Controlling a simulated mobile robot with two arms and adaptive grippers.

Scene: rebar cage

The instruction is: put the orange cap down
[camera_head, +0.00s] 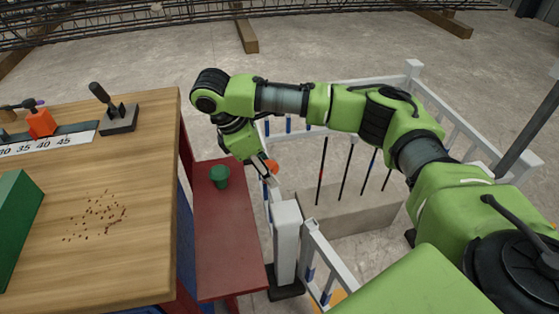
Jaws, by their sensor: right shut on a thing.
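The orange cap (272,166) is small and held at the tip of my right gripper (264,166). My right arm comes in from the right, and the gripper is shut on the cap. It is in the air, over or just beyond the right edge of the red shelf, near the white fence; the exact height is hard to tell. The gripper fingers partly hide the cap. My left gripper is not in view.
A green cup (219,176) stands on the red shelf (230,240). The wooden table (140,240) carries a trowel-like tool (118,116), an orange item (41,122) and brown crumbs. A white fence (287,240) surrounds a box (350,215) with upright rods. Most of the shelf is clear.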

